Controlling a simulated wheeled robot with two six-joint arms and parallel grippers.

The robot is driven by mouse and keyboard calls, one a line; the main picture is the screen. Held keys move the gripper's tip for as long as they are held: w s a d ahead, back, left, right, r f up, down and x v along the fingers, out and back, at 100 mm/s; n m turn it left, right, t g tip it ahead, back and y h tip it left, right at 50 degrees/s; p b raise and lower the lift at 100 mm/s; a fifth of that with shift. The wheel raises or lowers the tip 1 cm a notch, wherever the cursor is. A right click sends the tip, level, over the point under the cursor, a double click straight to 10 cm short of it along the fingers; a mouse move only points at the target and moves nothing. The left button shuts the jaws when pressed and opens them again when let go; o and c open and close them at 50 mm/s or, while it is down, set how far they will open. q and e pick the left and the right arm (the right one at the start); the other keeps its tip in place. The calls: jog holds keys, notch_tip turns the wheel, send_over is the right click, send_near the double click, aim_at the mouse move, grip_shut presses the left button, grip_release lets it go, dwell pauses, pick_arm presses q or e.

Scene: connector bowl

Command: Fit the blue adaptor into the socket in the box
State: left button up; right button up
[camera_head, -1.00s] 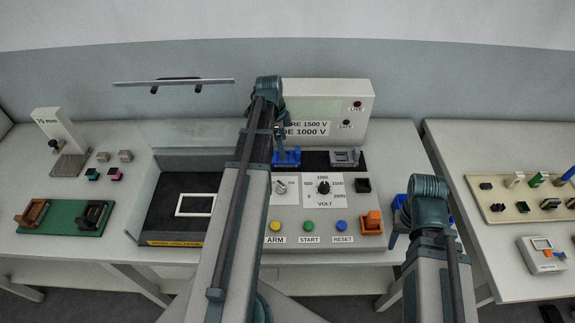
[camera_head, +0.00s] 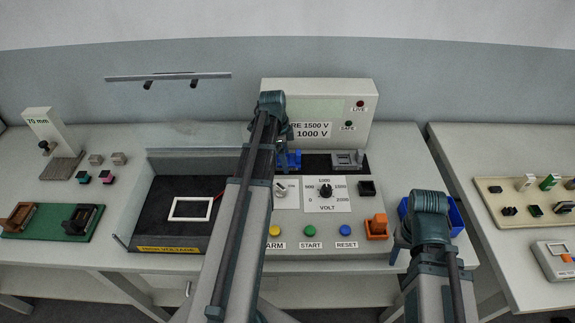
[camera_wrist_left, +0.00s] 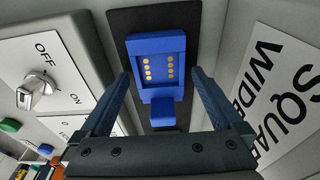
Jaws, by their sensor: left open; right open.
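The blue adaptor (camera_head: 293,160) sits on the dark strip at the back of the tester's panel, partly behind my left arm. In the left wrist view the adaptor (camera_wrist_left: 157,98) shows a raised blue frame with gold contacts. My left gripper (camera_wrist_left: 160,82) is open, with one finger on each side of the adaptor and gaps visible. The box (camera_head: 160,240) at the panel's left has a dark floor with a white rectangular frame (camera_head: 174,217) on it. I cannot make out the socket's details. My right gripper (camera_head: 398,242) is open and empty near the table's right front.
A grey connector piece (camera_head: 348,159) stands right of the adaptor. An orange piece (camera_head: 377,227) sits at the panel's front right. A blue bin (camera_head: 455,217) is partly behind my right wrist. The upright panel (camera_head: 330,92) is behind the adaptor.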

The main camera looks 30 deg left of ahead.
jog(key=shift+r, duration=0.1)
pick_arm(q)
jog(key=c, duration=1.5)
jog(key=shift+r, duration=0.1)
notch_tip(320, 180, up, 10)
jog(key=p, duration=1)
pick_arm(e)
notch_tip(320, 180, up, 10)
